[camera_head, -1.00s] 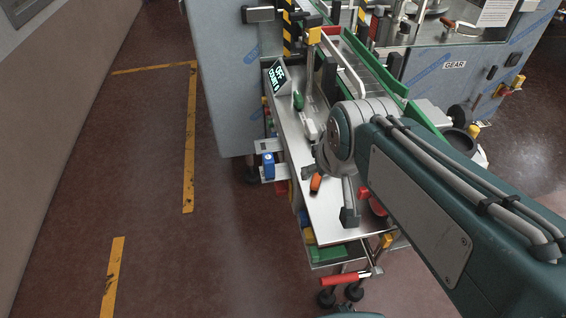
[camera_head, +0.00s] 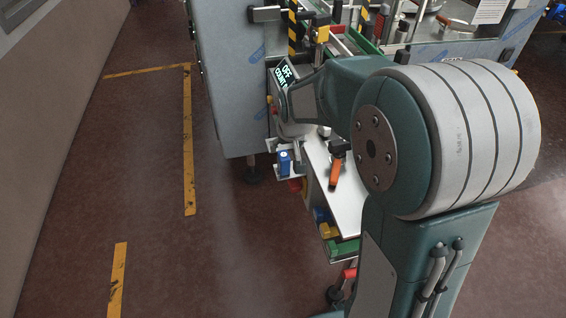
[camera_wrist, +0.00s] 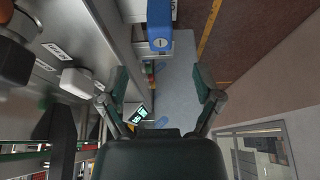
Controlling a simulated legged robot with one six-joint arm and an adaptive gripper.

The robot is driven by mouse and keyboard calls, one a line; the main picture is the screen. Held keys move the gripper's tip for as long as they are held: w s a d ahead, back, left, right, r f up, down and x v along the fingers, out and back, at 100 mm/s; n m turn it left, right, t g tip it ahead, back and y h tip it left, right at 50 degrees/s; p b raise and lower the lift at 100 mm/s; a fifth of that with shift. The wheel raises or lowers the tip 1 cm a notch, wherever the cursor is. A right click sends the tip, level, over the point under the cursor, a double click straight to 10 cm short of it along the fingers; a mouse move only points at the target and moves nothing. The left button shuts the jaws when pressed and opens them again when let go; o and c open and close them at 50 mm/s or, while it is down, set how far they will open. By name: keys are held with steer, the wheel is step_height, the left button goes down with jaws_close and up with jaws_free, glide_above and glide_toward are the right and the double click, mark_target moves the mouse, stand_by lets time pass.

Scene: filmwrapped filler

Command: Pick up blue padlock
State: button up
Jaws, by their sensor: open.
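The blue padlock (camera_head: 284,162) is on a small light bracket at the left side of the machine's work table (camera_head: 346,212) in the head view. In the wrist view the blue padlock (camera_wrist: 160,38) is at the top centre, with a keyhole on its face. My gripper (camera_wrist: 162,86) is open in the wrist view, its two dark green fingers spread to either side. The padlock lies beyond the fingertips, roughly in line with the gap, and nothing is between the fingers. In the head view my arm hides much of the table.
A display (camera_head: 284,72) stands at the table's back left. The floor (camera_head: 228,235) left of the machine is clear, with yellow tape lines.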

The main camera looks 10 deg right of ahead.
mark_target(284, 155)
steer(key=x, duration=0.4)
steer(key=shift+a, duration=0.1)
steer(key=shift+w+x, duration=0.2)
steer(key=shift+x, duration=2.6)
jaws_close()
